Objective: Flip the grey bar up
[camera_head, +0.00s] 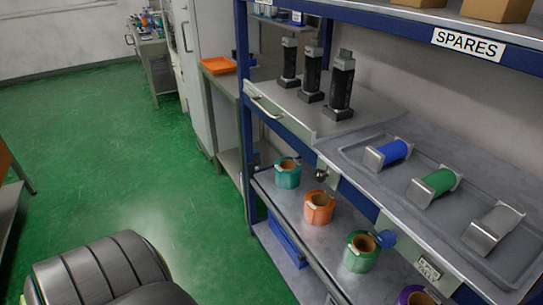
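A grey bar-like piece (493,228) with bent metal plates lies in the shallow metal tray (350,155) at the right. I cannot tell whether this is the task's grey bar, or whether it can flip. Beside it in the same tray are a similar green piece (438,182) and a blue piece (394,152), each with metal plates. Neither of my grippers shows in the head view. A dark grey, ribbed rounded form at the bottom left looks like part of my own body.
Several tape-like rolls, including teal (288,173), orange (319,209) and green (361,251), stand on a lower shelf. Three black upright devices (340,90) stand on the bench behind the tray. An overhead shelf carries a SPARES label (468,43). The green floor (120,160) at left is clear.

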